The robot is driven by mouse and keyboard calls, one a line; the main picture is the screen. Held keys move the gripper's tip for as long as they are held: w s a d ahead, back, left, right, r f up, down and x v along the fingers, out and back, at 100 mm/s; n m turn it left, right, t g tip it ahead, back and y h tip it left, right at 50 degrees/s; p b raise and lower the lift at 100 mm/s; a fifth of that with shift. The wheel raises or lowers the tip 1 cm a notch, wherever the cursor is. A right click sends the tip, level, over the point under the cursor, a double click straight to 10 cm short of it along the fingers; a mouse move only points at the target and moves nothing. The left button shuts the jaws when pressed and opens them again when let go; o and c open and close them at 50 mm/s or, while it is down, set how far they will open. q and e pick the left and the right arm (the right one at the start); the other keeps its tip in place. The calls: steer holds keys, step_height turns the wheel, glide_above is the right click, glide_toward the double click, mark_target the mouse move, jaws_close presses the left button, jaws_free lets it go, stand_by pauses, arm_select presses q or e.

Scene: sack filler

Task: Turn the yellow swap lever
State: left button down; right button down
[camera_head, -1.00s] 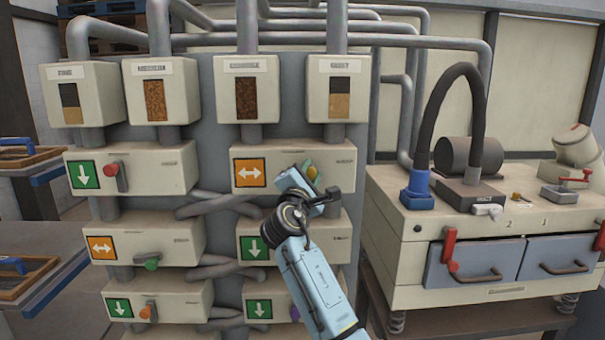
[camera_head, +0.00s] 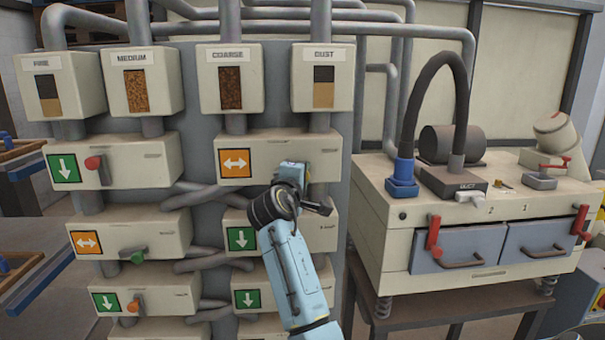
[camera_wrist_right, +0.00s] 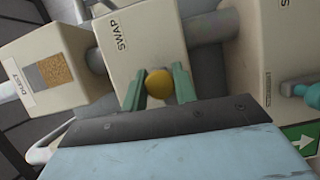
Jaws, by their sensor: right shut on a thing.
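The yellow swap lever (camera_wrist_right: 158,85) shows as a round yellow knob in the right wrist view, on a cream box (camera_wrist_right: 140,38) marked SWAP. My right gripper (camera_wrist_right: 160,87) has its two green fingers on either side of the knob and is shut on it. There my gripper and wrist hide the lever. My left gripper is not in view.
Boxes with a red lever (camera_head: 95,164), a green lever (camera_head: 134,257) and an orange lever (camera_head: 135,303) stand to the left. Labelled hoppers, such as the DUST one (camera_head: 323,77), sit above. A cream bench (camera_head: 372,235) with a black hose (camera_head: 430,75) stands to the right.

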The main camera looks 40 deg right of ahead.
steer(key=shift+f, duration=0.15)
stand_by(0.3)
steer(key=c, duration=1.1)
jaws_free()
steer(key=shift+a, duration=0.1)
steer(key=b+v, duration=0.1)
steer(key=v, duration=1.2)
steer(key=shift+b, duration=0.4)
steer(key=shift+s, duration=0.15)
